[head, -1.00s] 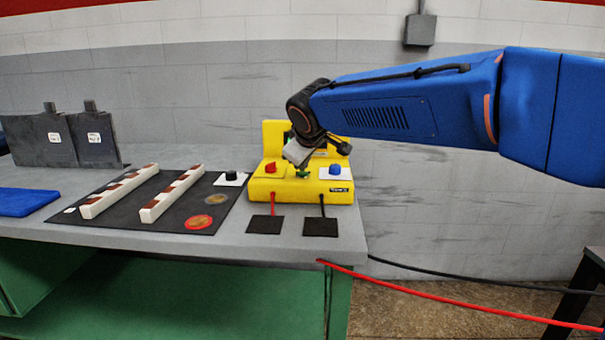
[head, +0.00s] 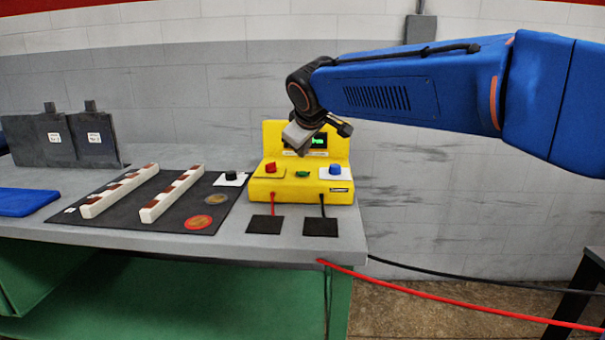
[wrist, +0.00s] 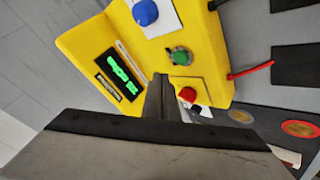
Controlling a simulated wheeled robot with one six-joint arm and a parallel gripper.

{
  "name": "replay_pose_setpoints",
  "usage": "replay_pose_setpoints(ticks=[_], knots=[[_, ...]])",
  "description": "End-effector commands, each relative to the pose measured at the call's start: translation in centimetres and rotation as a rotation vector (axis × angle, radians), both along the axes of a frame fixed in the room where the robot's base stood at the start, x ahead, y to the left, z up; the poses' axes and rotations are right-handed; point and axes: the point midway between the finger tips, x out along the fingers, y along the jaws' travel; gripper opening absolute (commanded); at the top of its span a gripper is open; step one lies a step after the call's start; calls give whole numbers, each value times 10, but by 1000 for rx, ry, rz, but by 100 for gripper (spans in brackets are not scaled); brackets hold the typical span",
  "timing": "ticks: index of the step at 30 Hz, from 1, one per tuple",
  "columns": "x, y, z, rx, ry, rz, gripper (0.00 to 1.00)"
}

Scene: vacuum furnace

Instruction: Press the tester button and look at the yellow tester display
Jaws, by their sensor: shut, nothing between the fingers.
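The yellow tester (head: 262,187) stands on the grey bench near its right end. Its dark display (head: 320,140) shows lit green characters; my gripper covers the left part in the head view. In the wrist view the display (wrist: 122,75) is in full sight, but its text is too blurred to read. The green button (head: 303,174) sits between a red knob (head: 271,168) and a blue knob (head: 335,168). The green button also shows in the wrist view (wrist: 180,57). My gripper (head: 302,151) is shut and empty, above the green button and apart from it.
Red and black leads run from the tester to two black pads (head: 264,224) (head: 321,226) at the bench front. Left of it, a dark mat (head: 130,222) bears two white-and-brown bars, a black knob and round discs. A wall stands close behind.

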Motion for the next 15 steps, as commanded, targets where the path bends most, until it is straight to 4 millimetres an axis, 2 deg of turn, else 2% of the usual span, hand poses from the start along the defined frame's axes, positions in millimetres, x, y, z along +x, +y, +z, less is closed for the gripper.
replay_pose_setpoints(ticks=[7,15], knots=[[0,0,20,1,0,0,0],[0,0,24,0,0,0,0]])
